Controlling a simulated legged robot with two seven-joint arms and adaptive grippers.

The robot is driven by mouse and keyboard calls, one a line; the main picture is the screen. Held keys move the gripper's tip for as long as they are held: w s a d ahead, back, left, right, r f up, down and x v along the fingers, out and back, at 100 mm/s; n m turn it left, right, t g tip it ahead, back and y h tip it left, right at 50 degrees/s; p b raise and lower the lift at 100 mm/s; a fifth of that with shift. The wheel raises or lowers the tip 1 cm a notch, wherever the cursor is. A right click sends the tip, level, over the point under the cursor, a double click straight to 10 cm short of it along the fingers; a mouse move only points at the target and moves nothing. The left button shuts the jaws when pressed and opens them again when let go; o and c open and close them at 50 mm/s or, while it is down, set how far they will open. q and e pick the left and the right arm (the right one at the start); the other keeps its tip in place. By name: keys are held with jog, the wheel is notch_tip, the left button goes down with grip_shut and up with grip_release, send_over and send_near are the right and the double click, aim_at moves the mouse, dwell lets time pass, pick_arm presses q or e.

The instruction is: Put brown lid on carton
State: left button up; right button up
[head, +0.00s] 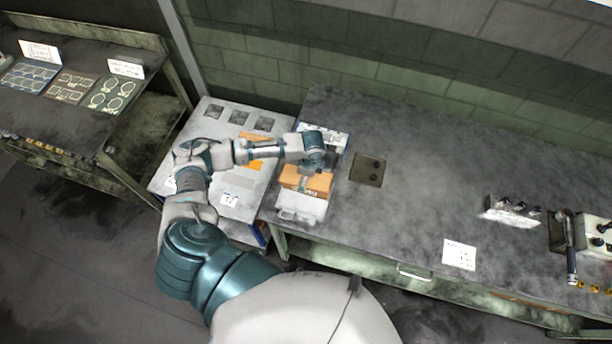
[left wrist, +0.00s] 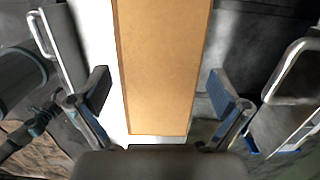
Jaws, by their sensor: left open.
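A brown cardboard box shape (head: 292,182) sits on a light panel at the left end of the dark bench. My left gripper (head: 310,172) is directly above it and partly covers it. In the left wrist view a flat brown cardboard face (left wrist: 163,60) lies between the fingers of the open left gripper (left wrist: 160,88), with a gap on both sides. I cannot tell whether this face is the lid or part of the carton. My right gripper is in neither view.
A light grey cabinet top (head: 222,150) with dark squares and orange pieces (head: 255,165) lies under my left arm. The dark bench (head: 420,180) is mostly clear in the middle. A square plate (head: 368,170), a white paper (head: 459,254) and a knobbed block (head: 510,212) are on it.

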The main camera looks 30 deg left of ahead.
pick_arm(q)
notch_tip(320, 180, up, 12)
jog(key=d, duration=0.1)
jog(key=shift+w+f, duration=0.15)
jog(key=shift+w, duration=0.05)
jog(key=shift+s+f, duration=0.1)
dwell(0.5)
